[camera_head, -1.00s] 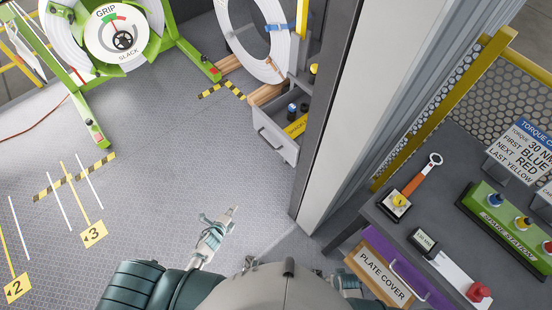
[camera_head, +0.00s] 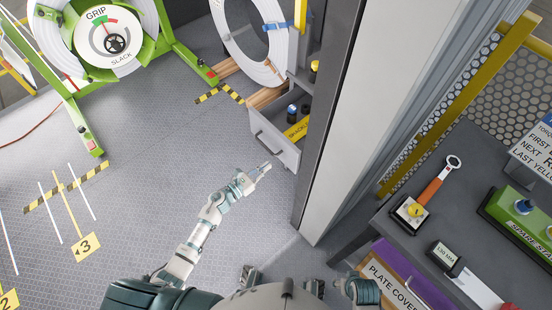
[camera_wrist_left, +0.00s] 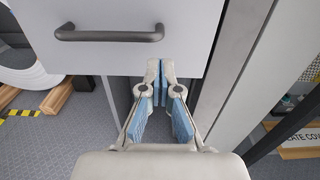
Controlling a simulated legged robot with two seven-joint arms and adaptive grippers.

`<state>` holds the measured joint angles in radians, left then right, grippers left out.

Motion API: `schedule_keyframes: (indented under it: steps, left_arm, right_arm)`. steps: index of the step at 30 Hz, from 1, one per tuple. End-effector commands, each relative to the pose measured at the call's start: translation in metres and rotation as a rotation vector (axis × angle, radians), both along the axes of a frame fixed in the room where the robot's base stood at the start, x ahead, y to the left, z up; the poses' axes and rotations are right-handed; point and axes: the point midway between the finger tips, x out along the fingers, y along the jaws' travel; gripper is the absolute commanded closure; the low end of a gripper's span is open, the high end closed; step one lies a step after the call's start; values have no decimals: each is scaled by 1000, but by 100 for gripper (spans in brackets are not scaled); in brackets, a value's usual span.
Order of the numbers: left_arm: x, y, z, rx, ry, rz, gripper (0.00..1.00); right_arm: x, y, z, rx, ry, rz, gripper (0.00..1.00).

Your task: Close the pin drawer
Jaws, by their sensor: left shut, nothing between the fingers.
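The pin drawer (camera_head: 275,142) stands pulled out of the cabinet beside the dark door post. Its grey front carries a bar handle (camera_head: 269,146), and dark and blue-topped items and a yellow label show inside. In the left wrist view the drawer front (camera_wrist_left: 190,35) fills the top, with its dark handle (camera_wrist_left: 108,34) left of my fingers. My left gripper (camera_head: 264,168) is shut and empty, its tips at the lower part of the drawer front. The wrist view shows the closed fingertips (camera_wrist_left: 158,68) overlapping the front's lower edge; contact cannot be told.
The dark post (camera_head: 330,110) and pale wall panel (camera_head: 350,130) stand right of the drawer. A workbench (camera_head: 440,205) with a wrench is further right. A green reel stand (camera_head: 75,125) is at the far left.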

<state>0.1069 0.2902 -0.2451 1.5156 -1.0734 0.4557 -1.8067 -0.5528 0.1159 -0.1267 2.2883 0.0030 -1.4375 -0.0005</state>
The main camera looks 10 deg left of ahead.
Motion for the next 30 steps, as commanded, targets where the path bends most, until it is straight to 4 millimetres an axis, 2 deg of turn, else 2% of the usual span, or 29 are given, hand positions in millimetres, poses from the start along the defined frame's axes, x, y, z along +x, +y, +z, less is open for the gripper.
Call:
schedule_keyframes:
  steps: [3,10,29,30]
  left_arm:
    - [19,-16,1,-1,0,1,100]
    - [40,-30,0,-3,1,2,100]
    - [48,-37,-1,-2,2,1,100]
    - [50,-39,-1,-3,1,0,100]
  right_arm:
    - [0,-1,0,-3,-1,0,33]
    - [0,0,0,-3,1,-1,33]
    - [-2,0,0,-3,7,-1,33]
    - [-2,0,5,-1,2,0,33]
